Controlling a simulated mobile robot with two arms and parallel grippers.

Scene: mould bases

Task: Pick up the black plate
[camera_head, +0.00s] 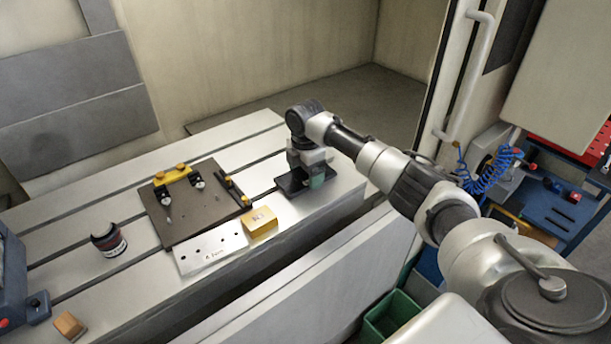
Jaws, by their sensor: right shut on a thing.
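The black plate (291,187) is a small dark flat piece at the right end of the slotted metal table. My right gripper (311,178) points down over it and is shut on it. The gripper body and wrist hide much of the plate and the fingertips. I cannot tell whether the plate still touches the table. My left gripper is not in view.
A dark fixture plate (185,221) with clamps and a yellow bar lies left of the gripper. A green bin (392,314) is below.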

